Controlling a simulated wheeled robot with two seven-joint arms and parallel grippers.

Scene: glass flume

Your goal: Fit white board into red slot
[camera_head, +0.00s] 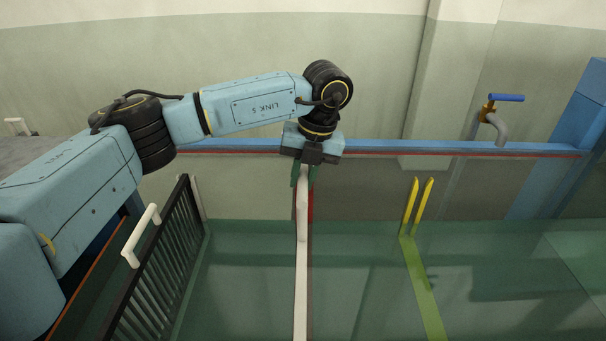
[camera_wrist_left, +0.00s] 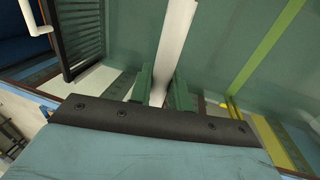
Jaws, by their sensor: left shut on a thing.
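The white board (camera_head: 301,277) stands edge-up in the flume, seen as a long narrow strip running from my left gripper towards the bottom of the head view. My left gripper (camera_head: 305,176) is shut on its far end, with green fingers on either side. The left wrist view also shows the board (camera_wrist_left: 178,35) between the fingers (camera_wrist_left: 162,90). A red strip, the red slot (camera_head: 311,205), shows just right of the board at the far wall. Whether the board sits in it I cannot tell. My right gripper is out of view.
A black grille (camera_head: 165,262) with a white handle (camera_head: 140,236) stands to the left. Yellow guides (camera_head: 410,206) stand right of the board. A blue rail (camera_head: 420,147) runs along the back, with a blue-handled tap (camera_head: 495,118) above it.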

